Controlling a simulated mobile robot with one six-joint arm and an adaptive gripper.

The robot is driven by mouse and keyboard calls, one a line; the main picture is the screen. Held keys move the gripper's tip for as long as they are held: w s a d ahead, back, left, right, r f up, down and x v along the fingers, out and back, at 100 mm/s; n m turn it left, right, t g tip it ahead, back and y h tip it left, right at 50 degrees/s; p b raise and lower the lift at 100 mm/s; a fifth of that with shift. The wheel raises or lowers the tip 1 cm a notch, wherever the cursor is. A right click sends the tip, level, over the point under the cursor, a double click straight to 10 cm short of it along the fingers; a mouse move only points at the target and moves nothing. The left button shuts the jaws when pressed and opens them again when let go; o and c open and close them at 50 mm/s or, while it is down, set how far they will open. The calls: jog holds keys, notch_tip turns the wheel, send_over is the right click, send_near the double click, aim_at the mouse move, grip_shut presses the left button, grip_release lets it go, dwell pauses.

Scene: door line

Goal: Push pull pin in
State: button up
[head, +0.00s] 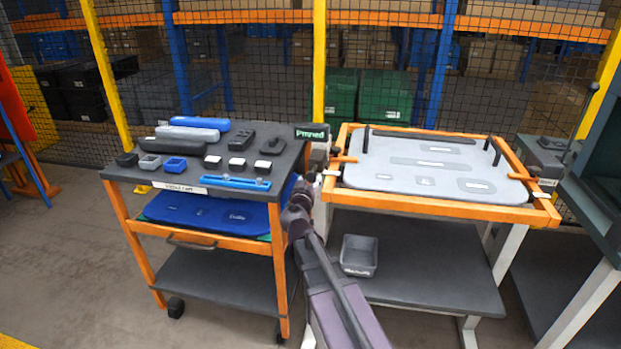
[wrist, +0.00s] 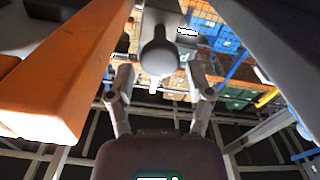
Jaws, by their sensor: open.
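A grey rounded knob on a shaft, which looks like the pull pin (wrist: 159,56), is at the top middle of the wrist view. My gripper (wrist: 161,84) is open, with one finger on each side of the knob's lower end. I cannot tell whether the fingers touch it or how far in the pin sits. In the head view my gripper (head: 306,190) is in the narrow gap between the cart and the orange-framed table. The pin is not clearly seen there, as my arm and the table's corner crowd that spot.
The cart (head: 122,175) at left carries small bins, dark blocks and a blue bar. The orange-framed table (head: 430,203) at right holds a grey panel (head: 400,160). A grey bin (head: 359,256) stands on its lower shelf. An orange beam (wrist: 65,75) is close at left in the wrist view.

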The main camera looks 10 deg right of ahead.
jog(key=v, duration=0.9)
jog(key=shift+s, duration=0.15)
jog(key=s+d+f+m+g, duration=0.2)
jog(key=s+d+f+g, duration=0.6)
jog(key=f+g, duration=0.3)
jog(key=s+a+f+n+g+y, duration=0.4)
jog(key=s+a+f+g+y, duration=0.15)
jog(key=s+f+y, duration=0.35)
notch_tip(320, 180, up, 19)
jog(key=h+p, duration=0.1)
jog(key=p, duration=1.6)
jog(key=shift+s+a, duration=0.3)
jog(key=shift+a, duration=0.05)
dwell(0.8)
